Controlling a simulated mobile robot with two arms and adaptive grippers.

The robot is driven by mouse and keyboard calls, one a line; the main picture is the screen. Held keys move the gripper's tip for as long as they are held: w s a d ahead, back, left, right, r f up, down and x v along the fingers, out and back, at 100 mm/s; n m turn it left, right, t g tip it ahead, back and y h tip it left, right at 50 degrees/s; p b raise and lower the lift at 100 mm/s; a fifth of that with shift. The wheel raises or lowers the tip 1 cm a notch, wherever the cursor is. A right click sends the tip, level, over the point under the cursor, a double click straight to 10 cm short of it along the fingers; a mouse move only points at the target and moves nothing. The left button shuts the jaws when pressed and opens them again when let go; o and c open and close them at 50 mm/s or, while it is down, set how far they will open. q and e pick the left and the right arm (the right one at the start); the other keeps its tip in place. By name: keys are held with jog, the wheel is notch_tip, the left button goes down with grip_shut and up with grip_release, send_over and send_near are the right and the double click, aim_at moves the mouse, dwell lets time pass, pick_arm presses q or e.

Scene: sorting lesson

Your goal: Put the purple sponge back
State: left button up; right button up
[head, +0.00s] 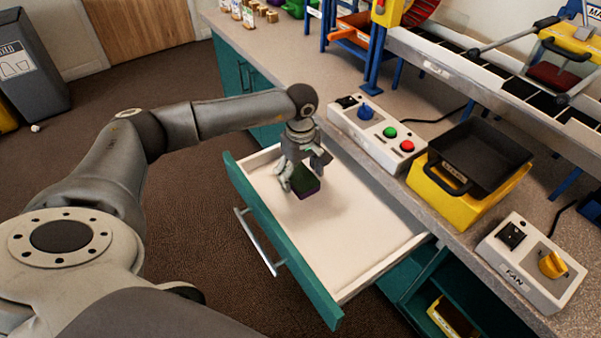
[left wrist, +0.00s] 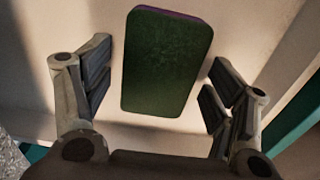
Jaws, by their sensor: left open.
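The purple sponge (head: 306,181) has a dark green top face and lies in the open drawer (head: 350,232), near its far left end in the head view. My left gripper (head: 300,177) is down in the drawer at the sponge, with its fingers apart. In the left wrist view the sponge (left wrist: 167,62) shows its green face with a thin purple edge at the top. It lies between and beyond the open fingers of the left gripper (left wrist: 155,95), with gaps on both sides. My right gripper is in neither view.
The rest of the drawer floor is bare. The counter (head: 300,60) above carries a button box (head: 378,137), a yellow unit with a black tray (head: 480,160) and a fan switch box (head: 530,262). A grey bin (head: 30,70) stands at the far left.

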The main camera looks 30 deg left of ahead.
aim_at(301, 176)
pick_arm(q)
jog(key=shift+r, duration=0.35)
notch_tip(301, 176, up, 12)
jog(key=p, duration=0.1)
jog(key=shift+f, duration=0.2)
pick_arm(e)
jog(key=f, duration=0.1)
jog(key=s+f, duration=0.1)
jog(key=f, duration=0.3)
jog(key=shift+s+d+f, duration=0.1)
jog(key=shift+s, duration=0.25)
pick_arm(q)
jog(key=shift+f, duration=0.1)
